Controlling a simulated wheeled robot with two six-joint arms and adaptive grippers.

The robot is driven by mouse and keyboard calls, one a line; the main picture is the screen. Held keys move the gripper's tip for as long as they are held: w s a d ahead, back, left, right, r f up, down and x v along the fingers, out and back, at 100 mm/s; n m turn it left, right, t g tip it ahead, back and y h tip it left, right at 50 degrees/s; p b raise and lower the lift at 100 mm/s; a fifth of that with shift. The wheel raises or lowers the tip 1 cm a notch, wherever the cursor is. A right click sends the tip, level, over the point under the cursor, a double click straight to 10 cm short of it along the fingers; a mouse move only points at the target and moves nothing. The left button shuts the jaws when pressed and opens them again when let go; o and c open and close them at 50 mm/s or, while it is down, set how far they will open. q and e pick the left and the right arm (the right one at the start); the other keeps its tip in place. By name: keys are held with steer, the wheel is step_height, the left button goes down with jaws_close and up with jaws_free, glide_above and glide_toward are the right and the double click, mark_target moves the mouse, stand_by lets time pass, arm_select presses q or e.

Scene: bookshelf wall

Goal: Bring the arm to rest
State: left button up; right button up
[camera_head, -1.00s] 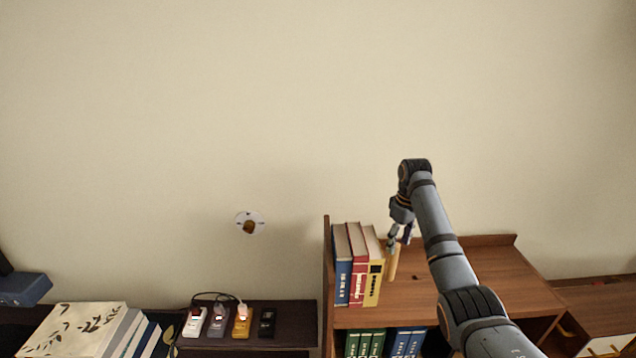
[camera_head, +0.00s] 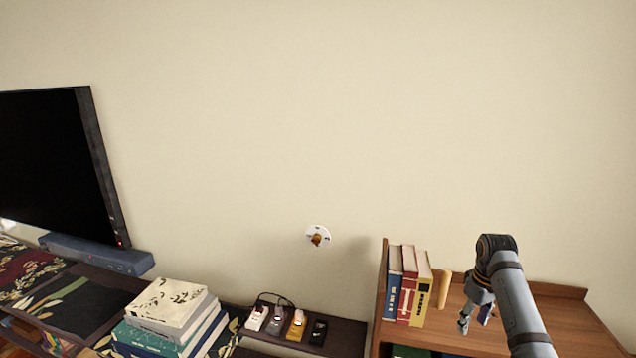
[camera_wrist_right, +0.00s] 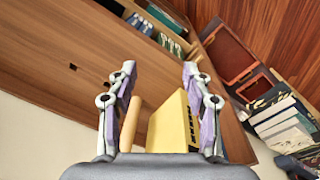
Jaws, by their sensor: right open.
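My right gripper (camera_head: 475,318) is open and empty over the wooden shelf top (camera_head: 560,310), to the right of a row of books. In the right wrist view my right gripper (camera_wrist_right: 160,78) has its two fingers spread apart. A yellow book (camera_head: 423,290) stands upright at the right end of the row; it also shows in the wrist view (camera_wrist_right: 172,125). A tan rod-like piece (camera_head: 444,288) stands beside that book, apart from the fingers in the head view. My left gripper is not in view.
A red book (camera_head: 408,290) and a blue book (camera_head: 392,288) stand beside the yellow one. Several small devices sit on a dark cabinet (camera_head: 345,338) to the left. A book stack (camera_head: 170,305) and a television (camera_head: 55,165) are farther left.

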steer(key=s+a+f+t+h, duration=0.1)
steer(key=s+a+f, duration=0.8)
steer(key=s+f, duration=0.35)
steer(key=s+a+r+m+t, duration=0.1)
steer(key=s+a+m, duration=0.15)
steer(key=s, duration=0.55)
steer(key=s+a+r+m+t, duration=0.1)
steer(key=s+a, duration=0.2)
steer(key=s, duration=0.5)
step_height(320, 180, down, 37)
steer(key=s+d+g+b, duration=0.1)
steer(key=s+d+b, duration=0.2)
steer(key=b, duration=0.5)
arm_select(q)
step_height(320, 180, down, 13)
steer(key=b, duration=0.5)
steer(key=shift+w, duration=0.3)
arm_select(e)
steer(key=s+f+g, duration=0.1)
steer(key=s+f, duration=1.6)
steer(key=f, duration=0.2)
steer(key=shift+s+d+f+y, duration=0.15)
steer(key=shift+d+f+y, duration=0.1)
steer(key=shift+f+y, duration=0.05)
